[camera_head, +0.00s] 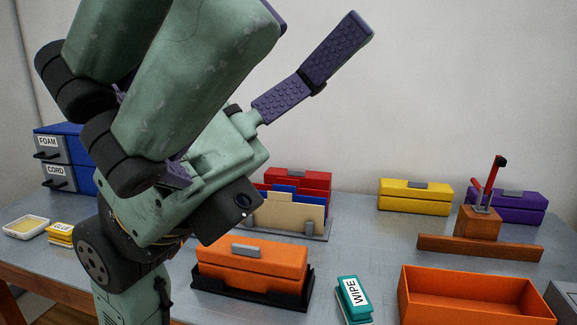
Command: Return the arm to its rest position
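My gripper (312,72) is in the head view, raised high above the table in front of the pale wall. One purple, textured finger points up and to the right. A sliver of purple shows behind my green arm link near the top edge, but I cannot tell whether it is the other finger. No held object shows. My arm (195,85) is folded, its green links and black joints filling the left and centre of the view. It hides part of the table and wall.
On the table (375,235) are an orange case (252,262) in a black tray, a teal WIPE box (353,300), an open orange bin (470,298), a wooden stand (478,225), yellow (415,198) and purple (515,208) cases, blue drawers (75,150) and a white dish (25,227).

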